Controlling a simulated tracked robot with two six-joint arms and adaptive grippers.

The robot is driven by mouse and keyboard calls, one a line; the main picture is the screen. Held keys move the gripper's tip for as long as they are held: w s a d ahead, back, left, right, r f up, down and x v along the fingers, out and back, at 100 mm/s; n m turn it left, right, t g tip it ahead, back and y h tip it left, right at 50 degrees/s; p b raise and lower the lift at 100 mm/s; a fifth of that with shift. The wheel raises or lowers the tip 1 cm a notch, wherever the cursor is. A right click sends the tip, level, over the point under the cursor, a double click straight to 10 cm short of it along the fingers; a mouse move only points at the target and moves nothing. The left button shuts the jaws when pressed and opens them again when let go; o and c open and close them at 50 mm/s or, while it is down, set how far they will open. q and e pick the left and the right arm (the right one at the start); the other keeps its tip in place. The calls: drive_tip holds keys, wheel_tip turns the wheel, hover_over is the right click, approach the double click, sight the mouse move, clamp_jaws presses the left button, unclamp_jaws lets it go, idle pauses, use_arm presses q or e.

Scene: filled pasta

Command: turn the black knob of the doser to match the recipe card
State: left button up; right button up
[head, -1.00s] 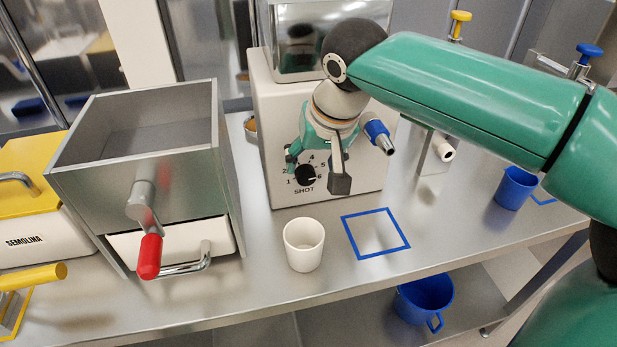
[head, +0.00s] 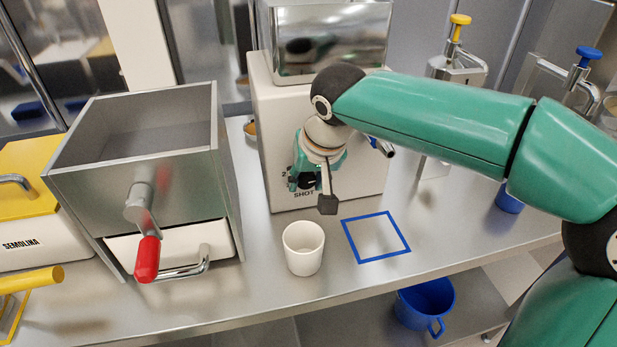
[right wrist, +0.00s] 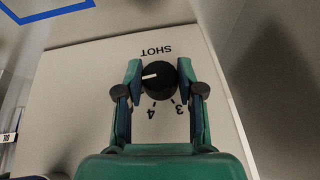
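The doser (head: 350,170) is a pale box with a metal hopper. Its black knob (right wrist: 158,80) shows in the right wrist view, where the dial is upside down. The knob's white mark points left there; the number at that side is hidden behind a finger. The 4 and 3 show below the knob, SHOT above it. My right gripper (right wrist: 160,72) is open, with one finger on each side of the knob, close to it; contact is not clear. In the head view my right gripper (head: 311,190) covers much of the dial. No recipe card is visible. My left gripper is out of view.
A white cup (head: 304,248) stands in front of the doser, beside a blue square outline (head: 376,238) on the metal counter. A mill with a red-handled crank (head: 147,258) stands at left. A blue bucket (head: 425,303) is below.

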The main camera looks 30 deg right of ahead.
drive_tip(key=shift+c, duration=1.2)
drive_tip(key=shift+a+r+h+p, duration=0.1)
drive_tip(key=shift+a+h+p, duration=0.05)
drive_tip(key=shift+h+p, duration=0.3)
drive_tip(key=shift+g+h, duration=0.3)
drive_tip(key=shift+h, duration=0.15)
drive_tip(key=o, duration=1.1)
drive_tip(key=shift+o, duration=0.2)
drive_tip(key=v, duration=1.1)
drive_tip(key=shift+s+r, duration=0.25)
drive_tip(key=shift+r, duration=0.05)
